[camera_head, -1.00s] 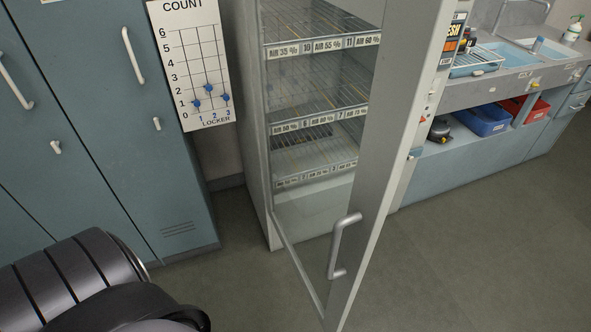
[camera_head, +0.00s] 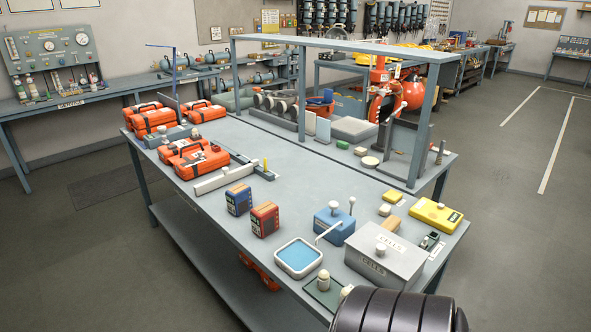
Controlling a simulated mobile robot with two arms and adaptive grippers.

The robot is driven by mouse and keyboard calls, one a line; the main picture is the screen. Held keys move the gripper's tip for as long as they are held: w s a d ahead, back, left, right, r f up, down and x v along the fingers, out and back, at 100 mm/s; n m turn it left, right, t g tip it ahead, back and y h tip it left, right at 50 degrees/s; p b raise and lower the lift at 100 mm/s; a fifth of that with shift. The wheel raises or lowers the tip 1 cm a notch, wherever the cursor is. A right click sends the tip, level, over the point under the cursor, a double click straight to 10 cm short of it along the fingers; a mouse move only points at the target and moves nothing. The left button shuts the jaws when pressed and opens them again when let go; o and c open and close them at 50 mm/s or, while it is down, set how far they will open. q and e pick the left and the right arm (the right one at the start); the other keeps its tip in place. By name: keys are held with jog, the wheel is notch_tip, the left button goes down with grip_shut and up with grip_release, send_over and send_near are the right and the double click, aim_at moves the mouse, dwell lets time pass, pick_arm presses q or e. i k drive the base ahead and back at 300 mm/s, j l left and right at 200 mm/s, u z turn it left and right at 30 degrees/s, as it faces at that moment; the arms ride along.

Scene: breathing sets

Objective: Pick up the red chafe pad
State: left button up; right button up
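I cannot pick out a red chafe pad for certain. A small red block with dark sides (camera_head: 264,218) stands upright on the near part of the grey workbench (camera_head: 290,194), just right of a similar blue block (camera_head: 238,199). I cannot tell whether it is the pad. Neither gripper is in view. A black ribbed part of my own arm shows at the bottom edge, right of centre, in front of the bench.
Nearby on the bench are a blue-lined tray (camera_head: 298,272), a grey box labelled CELLS (camera_head: 385,256), a blue device (camera_head: 334,226) and a yellow case (camera_head: 436,214). Orange cases (camera_head: 153,117) crowd its far left. A raised shelf (camera_head: 345,52) spans the back. Floor at right is clear.

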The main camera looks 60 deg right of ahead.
aim_at(265, 219)
jog(key=z, duration=1.8)
